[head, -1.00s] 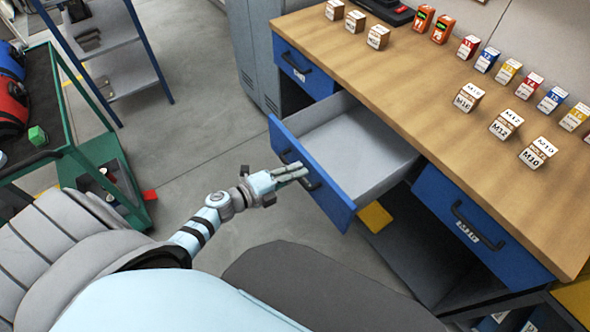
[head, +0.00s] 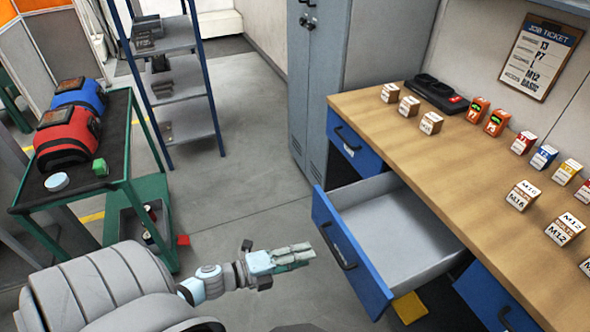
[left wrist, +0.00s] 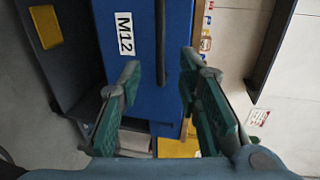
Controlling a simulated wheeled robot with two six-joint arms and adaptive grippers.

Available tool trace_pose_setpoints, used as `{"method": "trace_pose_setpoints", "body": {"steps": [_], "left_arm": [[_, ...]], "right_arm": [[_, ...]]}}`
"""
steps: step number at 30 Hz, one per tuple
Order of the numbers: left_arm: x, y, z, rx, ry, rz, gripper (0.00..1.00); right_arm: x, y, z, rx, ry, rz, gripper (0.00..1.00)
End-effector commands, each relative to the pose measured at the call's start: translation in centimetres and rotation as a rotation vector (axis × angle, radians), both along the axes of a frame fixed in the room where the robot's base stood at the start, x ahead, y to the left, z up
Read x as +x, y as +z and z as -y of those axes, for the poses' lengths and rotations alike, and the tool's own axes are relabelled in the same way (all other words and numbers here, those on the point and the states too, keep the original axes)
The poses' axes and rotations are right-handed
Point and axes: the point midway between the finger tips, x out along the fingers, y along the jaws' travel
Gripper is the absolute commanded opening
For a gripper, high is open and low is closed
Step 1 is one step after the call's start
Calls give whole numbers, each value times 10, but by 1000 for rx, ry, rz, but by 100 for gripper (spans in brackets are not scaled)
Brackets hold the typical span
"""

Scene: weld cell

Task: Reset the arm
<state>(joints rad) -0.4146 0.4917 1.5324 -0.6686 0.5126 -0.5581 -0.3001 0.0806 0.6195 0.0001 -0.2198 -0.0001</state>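My left gripper (head: 308,256) is held out in front of the open drawer (head: 398,232), just left of its dark handle (head: 338,246). In the left wrist view my left gripper (left wrist: 160,68) is open, with its two green fingers apart and nothing between them. Beyond the fingers that view shows a blue drawer front (left wrist: 178,70) with an "M12" label and a dark vertical handle. The fingers look apart from the handle. My right gripper is not in view.
The drawer juts out from the wooden workbench (head: 450,150), which carries labelled boxes. A green cart (head: 125,150) with red and blue machines stands at left. A shelf rack (head: 185,100) and grey cabinet (head: 325,80) stand behind. The floor (head: 240,180) between is clear.

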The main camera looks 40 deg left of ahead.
Motion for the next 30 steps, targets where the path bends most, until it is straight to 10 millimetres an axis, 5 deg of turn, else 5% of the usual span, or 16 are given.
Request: {"method": "trace_pose_setpoints", "body": {"steps": [6, 23, 26, 30], "left_arm": [[-22, 5, -11, 0, -1, 1, 32], [-21, 3, -15, -33, 28, -29, 32], [-24, -27, -47, -124, 186, -166, 32], [-74, -126, -116, -336, 624, -484, 32]], "right_arm": [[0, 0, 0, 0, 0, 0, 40], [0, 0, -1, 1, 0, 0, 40], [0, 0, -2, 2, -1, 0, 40], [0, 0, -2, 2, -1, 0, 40]]}}
